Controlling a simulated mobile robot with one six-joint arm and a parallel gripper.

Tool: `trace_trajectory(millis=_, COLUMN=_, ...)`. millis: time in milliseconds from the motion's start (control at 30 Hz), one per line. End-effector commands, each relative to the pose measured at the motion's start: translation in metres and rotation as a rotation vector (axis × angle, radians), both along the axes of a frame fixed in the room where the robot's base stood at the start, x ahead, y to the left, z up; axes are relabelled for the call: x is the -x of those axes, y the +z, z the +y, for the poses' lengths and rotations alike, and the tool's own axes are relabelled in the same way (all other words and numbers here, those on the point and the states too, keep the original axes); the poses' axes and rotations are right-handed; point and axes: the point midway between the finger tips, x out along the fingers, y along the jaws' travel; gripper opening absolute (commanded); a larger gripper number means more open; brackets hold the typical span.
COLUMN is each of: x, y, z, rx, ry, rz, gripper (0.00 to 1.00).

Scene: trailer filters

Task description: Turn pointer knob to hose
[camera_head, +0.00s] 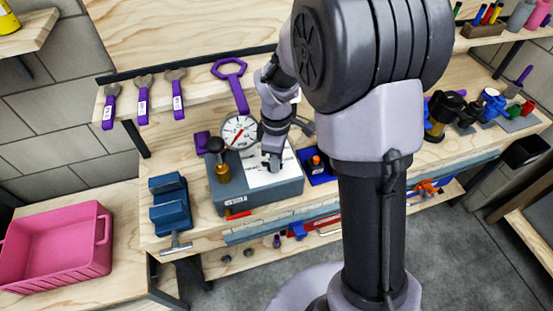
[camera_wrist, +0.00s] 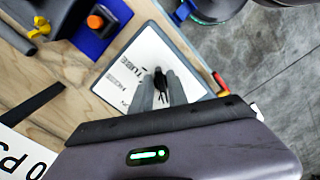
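The grey test box (camera_head: 230,193) stands on the workbench with a white label plate (camera_head: 262,178) on top. The plate also shows in the wrist view (camera_wrist: 118,75), with dark printed words; one looks like TUBE, the other is too small to read surely. A small black pointer knob (camera_wrist: 160,80) sits on the plate. My gripper (camera_head: 271,163) reaches down to the plate. In the wrist view its two grey fingers (camera_wrist: 160,84) lie on either side of the knob, apart from each other. Whether they press on it I cannot tell. The knob's pointing direction is mostly hidden.
A round gauge (camera_head: 239,131) and a brass-coloured fitting with a dark top (camera_head: 220,168) stand beside the plate. A blue vise (camera_head: 170,205) is to the left. A blue tray with an orange-capped part (camera_head: 317,164) is to the right. Purple wrenches (camera_head: 143,100) hang behind.

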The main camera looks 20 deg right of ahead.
Motion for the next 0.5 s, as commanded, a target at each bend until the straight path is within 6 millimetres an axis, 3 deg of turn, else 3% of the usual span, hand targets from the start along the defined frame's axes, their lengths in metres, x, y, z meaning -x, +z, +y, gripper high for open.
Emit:
trace_trajectory(millis=100, x=0.0, y=0.0001, z=0.0, rx=0.0, ry=0.0, rz=0.0, gripper=0.0)
trace_trajectory(millis=500, x=0.0003, y=0.0004, z=0.0002, rx=0.0, ry=-0.034, rz=0.0, gripper=0.0)
